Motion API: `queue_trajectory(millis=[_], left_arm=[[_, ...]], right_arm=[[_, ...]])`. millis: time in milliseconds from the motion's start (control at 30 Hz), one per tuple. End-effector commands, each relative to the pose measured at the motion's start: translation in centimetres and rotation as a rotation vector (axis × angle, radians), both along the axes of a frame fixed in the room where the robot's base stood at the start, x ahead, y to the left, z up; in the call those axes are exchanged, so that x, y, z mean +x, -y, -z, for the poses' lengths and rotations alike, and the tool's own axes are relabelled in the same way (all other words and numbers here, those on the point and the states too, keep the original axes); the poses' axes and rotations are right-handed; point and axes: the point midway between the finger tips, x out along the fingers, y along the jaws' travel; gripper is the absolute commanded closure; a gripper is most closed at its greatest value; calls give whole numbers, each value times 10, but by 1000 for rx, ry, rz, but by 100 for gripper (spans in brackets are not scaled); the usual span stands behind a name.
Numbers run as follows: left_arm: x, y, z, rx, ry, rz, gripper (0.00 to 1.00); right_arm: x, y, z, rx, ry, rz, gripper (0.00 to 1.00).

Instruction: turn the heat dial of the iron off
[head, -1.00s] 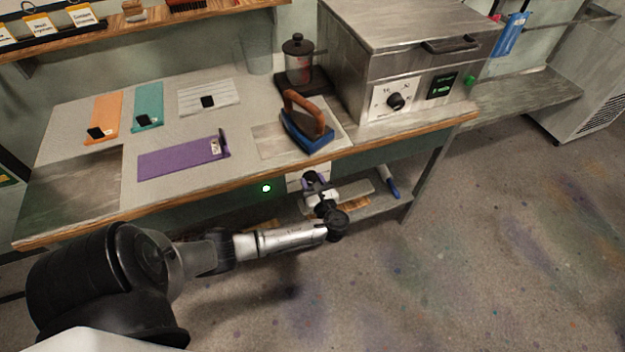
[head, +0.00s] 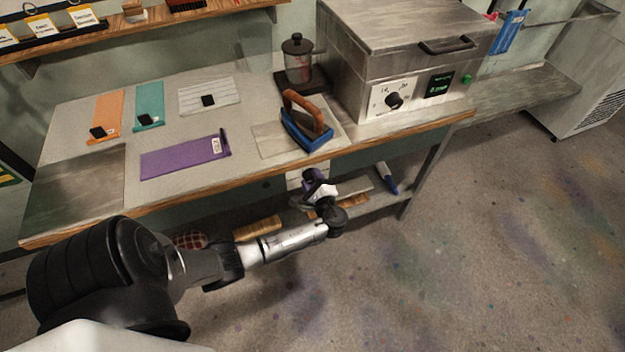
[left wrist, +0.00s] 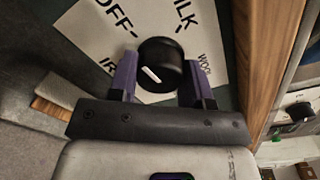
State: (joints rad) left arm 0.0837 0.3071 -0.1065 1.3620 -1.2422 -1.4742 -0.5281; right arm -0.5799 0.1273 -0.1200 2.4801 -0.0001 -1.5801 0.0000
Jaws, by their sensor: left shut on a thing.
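The iron (head: 308,138), blue with a brown handle, stands on a pale pad near the bench's front edge. Below it, a white label panel (head: 293,180) is on the bench front. My left gripper (head: 318,182) is at this panel and covers the dial in the head view. In the left wrist view, the black round dial (left wrist: 168,58) sits between the purple fingers of my left gripper (left wrist: 160,86), which are shut on it. The dial's white mark slants across its lower left part. OFF, SILK and WOOL are printed around it. My right gripper is not in view.
A steel box with a knob (head: 394,100) stands at the bench's right. A lower shelf (head: 360,205) is under the bench. The floor in front is clear.

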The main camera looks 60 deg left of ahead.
Motion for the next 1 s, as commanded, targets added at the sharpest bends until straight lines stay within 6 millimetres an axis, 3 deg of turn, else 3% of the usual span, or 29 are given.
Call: queue_trajectory(millis=[400, 933, 967, 1000], left_arm=[[-1, -1, 2, -26, 145, -2, 79], [-1, -1, 3, -30, 160, -3, 79], [-1, -1, 3, -29, 161, -3, 52], [-1, -1, 3, -29, 161, -3, 49]], right_arm=[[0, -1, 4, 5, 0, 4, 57], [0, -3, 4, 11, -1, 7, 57], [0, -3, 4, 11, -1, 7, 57], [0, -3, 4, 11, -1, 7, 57]])
